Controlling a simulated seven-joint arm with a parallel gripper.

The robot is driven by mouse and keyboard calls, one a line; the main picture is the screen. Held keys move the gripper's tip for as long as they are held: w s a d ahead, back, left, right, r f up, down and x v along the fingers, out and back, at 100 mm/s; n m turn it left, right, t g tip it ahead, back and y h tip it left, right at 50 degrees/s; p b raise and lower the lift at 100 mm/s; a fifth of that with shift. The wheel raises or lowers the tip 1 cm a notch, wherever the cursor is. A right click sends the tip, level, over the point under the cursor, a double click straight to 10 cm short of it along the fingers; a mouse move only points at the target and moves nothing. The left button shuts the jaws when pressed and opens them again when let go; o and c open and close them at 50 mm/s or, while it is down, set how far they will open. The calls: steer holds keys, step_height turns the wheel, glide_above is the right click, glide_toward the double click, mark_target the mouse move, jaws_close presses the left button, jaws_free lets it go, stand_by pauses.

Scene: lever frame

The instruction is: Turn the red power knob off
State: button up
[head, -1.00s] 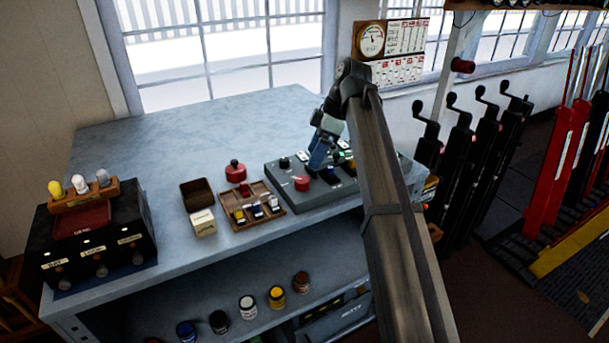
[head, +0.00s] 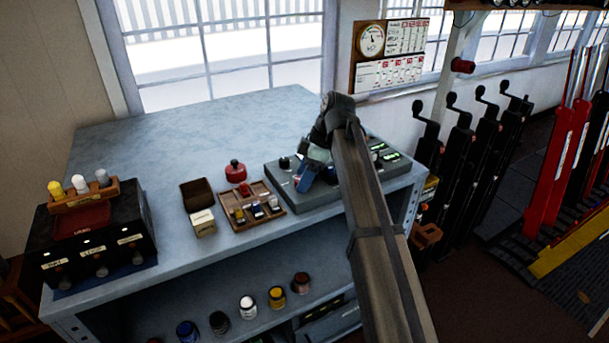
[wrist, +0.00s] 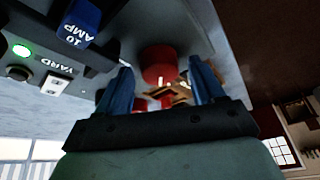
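The red knob (wrist: 160,64) shows in the wrist view on the grey control panel (wrist: 125,28), between and beyond my two blue fingertips. In the head view my gripper (head: 305,184) is over the left front part of the grey panel (head: 277,178) and hides the red knob. My gripper (wrist: 163,85) is open, its fingers apart on either side of the knob in the wrist view. I cannot tell whether a finger touches it. The knob's pointer and markings are not readable.
In the head view, a black knob (head: 284,163) stands on the panel. A wooden tray (head: 270,190) and a red round object (head: 236,172) lie left. Black levers (head: 455,150) stand right.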

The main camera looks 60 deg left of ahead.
steer(key=c, duration=0.9)
steer(key=shift+c, duration=0.2)
steer(key=shift+m, duration=0.3)
steer(key=m, duration=0.1)
steer(key=m+y, duration=0.1)
steer(key=m+t, duration=0.1)
steer(key=m, duration=0.1)
steer(key=shift+s+d+y, duration=0.15)
steer(key=shift+d+y, duration=0.1)
steer(key=shift+y, duration=0.05)
steer(key=m, duration=0.2)
steer(key=m+t+y, duration=0.1)
steer(key=m, duration=0.2)
steer(key=shift+t, duration=0.3)
steer(key=o, duration=1)
steer(key=shift+o, duration=0.2)
